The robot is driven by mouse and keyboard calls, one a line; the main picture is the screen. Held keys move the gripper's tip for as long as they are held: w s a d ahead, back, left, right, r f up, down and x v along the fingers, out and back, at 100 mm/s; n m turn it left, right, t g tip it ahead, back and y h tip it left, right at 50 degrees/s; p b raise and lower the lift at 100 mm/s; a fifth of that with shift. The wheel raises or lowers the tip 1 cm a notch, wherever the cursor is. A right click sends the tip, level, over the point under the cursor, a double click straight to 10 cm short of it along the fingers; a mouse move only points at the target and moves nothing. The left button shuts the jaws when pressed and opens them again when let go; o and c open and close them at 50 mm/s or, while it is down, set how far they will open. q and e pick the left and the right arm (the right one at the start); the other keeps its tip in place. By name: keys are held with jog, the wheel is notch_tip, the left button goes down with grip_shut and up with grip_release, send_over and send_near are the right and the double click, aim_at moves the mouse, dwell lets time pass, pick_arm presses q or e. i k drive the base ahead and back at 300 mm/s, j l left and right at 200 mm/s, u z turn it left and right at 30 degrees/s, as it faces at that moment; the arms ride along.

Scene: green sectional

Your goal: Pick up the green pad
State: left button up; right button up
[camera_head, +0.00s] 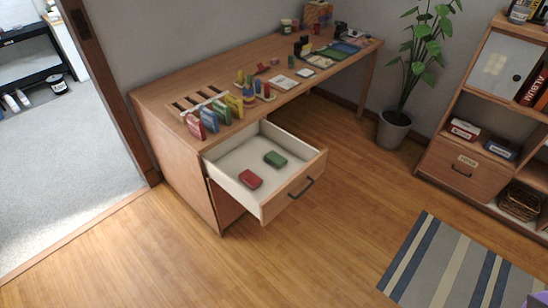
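A small green pad (275,158) lies flat in the open drawer (301,163) of the wooden desk. A red pad (250,179) of similar size lies in the same drawer, nearer and to the left, apart from the green one. The drawer is pulled out toward the right front, with a dark handle (301,188) on its face. Neither of my grippers shows in this view.
The desk top (160,92) holds several colored blocks (209,119) along its front edge and small items farther back. A potted plant (393,130) and a wooden shelf (440,150) stand right. A striped rug (450,265) lies front right. Wooden floor before the drawer is clear.

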aim_at(275, 159)
jog(key=i+l, duration=0.9)
jog(key=l, duration=0.15)
jog(key=i+l+u, duration=0.1)
jog(key=u, duration=0.35)
jog(key=l+u, duration=0.15)
jog(key=u, duration=0.35)
jog(key=i+l+u, duration=0.1)
jog(key=u, duration=0.35)
jog(key=k+l, duration=0.05)
